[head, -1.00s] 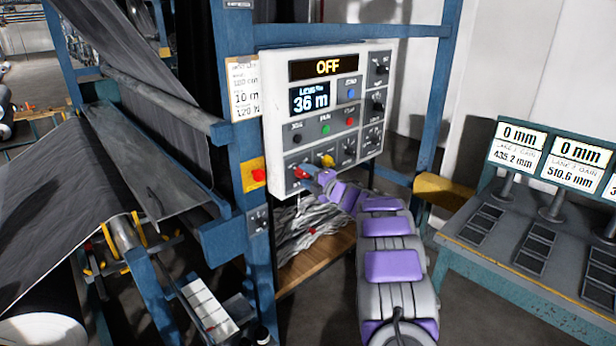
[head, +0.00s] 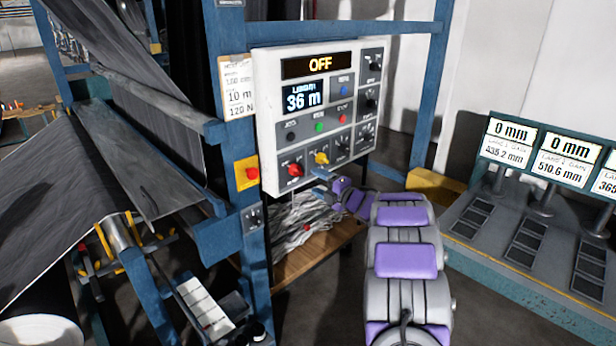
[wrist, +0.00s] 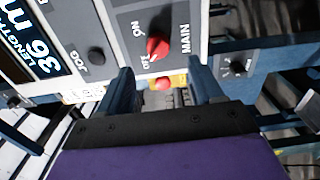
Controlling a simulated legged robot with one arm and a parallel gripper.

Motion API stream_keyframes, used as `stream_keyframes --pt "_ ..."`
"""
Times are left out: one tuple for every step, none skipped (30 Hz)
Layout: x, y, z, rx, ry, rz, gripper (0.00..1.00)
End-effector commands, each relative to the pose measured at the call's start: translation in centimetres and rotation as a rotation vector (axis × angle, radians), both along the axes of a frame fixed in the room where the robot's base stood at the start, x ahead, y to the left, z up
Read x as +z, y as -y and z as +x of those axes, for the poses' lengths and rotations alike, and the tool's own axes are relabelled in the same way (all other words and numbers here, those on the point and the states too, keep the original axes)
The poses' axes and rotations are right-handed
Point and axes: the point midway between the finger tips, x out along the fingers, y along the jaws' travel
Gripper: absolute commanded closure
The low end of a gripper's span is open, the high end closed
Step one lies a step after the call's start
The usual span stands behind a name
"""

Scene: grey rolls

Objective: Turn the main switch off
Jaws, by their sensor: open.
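The main switch is a red knob (head: 295,170) at the lower left of the white control panel (head: 262,130). It also shows in the wrist view (wrist: 157,47), beside the word MAIN, with ON and OFF marks. Its pale pointer appears to lie towards OFF. The panel's top display (head: 320,66) reads OFF. My gripper (head: 322,174) is just right of and below the knob in the head view, apart from it. In the wrist view my gripper (wrist: 163,84) shows two spread fingers with nothing between them, and the knob is beyond their tips.
A yellow knob (head: 322,158) sits right of the main switch. A red button on a yellow plate (head: 248,172) is on the blue post at left. A desk with gauge displays (head: 505,143) stands at right. Tangled grey scrap (head: 300,225) lies below the panel.

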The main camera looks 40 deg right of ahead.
Motion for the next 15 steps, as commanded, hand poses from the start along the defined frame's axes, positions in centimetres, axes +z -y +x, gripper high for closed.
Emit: stream_keyframes --pt "0.1 0.2 -1.3 -0.005 -0.003 0.001 0.34" --pt "0.2 0.3 -2.0 -0.005 -0.004 -0.001 0.34" --pt "0.2 0.4 -2.8 -0.005 -0.003 -0.001 0.34" --pt "0.2 0.4 -3.5 -0.005 -0.002 -0.001 0.34" --pt "0.2 0.5 -4.1 -0.005 -0.002 -0.001 0.34" --pt "0.1 0.5 -4.9 -0.004 -0.002 0.001 0.34" --pt "0.0 0.6 -5.4 -0.004 -0.003 0.002 0.34" --pt "0.0 0.6 -5.9 -0.004 -0.003 0.002 0.34" --pt "0.0 0.6 -6.5 -0.004 -0.004 0.001 0.34" --pt "0.0 0.7 -6.9 -0.004 -0.004 -0.001 0.34" --pt "0.0 0.8 -7.3 -0.004 -0.004 -0.001 0.34" --pt "0.0 0.8 -7.7 -0.003 -0.003 -0.001 0.34" --pt "0.0 0.7 -8.0 -0.002 -0.002 -0.001 0.34" --pt "0.0 0.7 -8.2 -0.001 -0.002 0.000 0.34" --pt "0.0 0.7 -8.5 -0.001 -0.001 0.000 0.34"
